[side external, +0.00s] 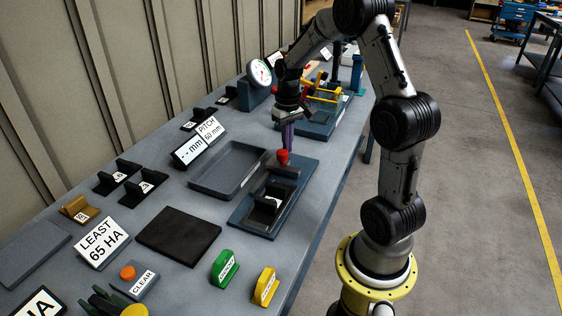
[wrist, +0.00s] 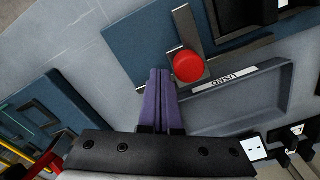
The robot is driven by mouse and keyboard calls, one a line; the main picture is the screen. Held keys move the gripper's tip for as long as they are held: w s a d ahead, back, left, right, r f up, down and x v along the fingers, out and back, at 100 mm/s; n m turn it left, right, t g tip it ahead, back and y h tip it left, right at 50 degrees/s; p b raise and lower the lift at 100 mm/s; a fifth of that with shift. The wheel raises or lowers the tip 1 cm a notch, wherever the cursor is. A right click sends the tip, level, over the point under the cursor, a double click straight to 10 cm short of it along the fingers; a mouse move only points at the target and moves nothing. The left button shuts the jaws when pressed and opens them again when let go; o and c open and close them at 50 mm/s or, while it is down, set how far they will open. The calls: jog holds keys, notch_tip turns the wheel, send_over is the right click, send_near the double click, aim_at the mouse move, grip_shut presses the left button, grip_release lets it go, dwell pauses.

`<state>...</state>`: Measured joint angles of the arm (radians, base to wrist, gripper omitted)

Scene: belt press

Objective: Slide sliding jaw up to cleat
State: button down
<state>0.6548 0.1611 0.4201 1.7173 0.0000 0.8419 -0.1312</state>
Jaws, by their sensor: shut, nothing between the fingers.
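The sliding jaw (side external: 284,168) is a dark bar with a red knob (side external: 283,156) on top. It sits near the far end of a blue base plate (side external: 304,187). Dark upright pieces (side external: 268,207) with a white label stand farther along the plate; I cannot tell which is the cleat. My gripper (side external: 288,148) is shut and empty, its purple fingers pointing down just behind the knob. In the wrist view the fingertips (wrist: 160,72) are left of the red knob (wrist: 188,66); I cannot tell if they touch the jaw.
A grey tray (side external: 205,184) labelled USED lies beside the plate. A black pad (side external: 180,236), signs, and green (side external: 225,268) and yellow (side external: 265,287) tagged pieces lie nearer. A blue fixture with yellow parts (side external: 322,92) and a dial gauge (side external: 260,74) stand behind.

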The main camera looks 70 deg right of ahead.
jog(key=shift+f, duration=0.8)
jog(key=shift+a, duration=3.85)
jog(key=shift+d, duration=0.3)
dwell(0.5)
jog(key=shift+r, duration=0.1)
notch_tip(320, 180, up, 9)
dwell(1.0)
dwell(0.5)
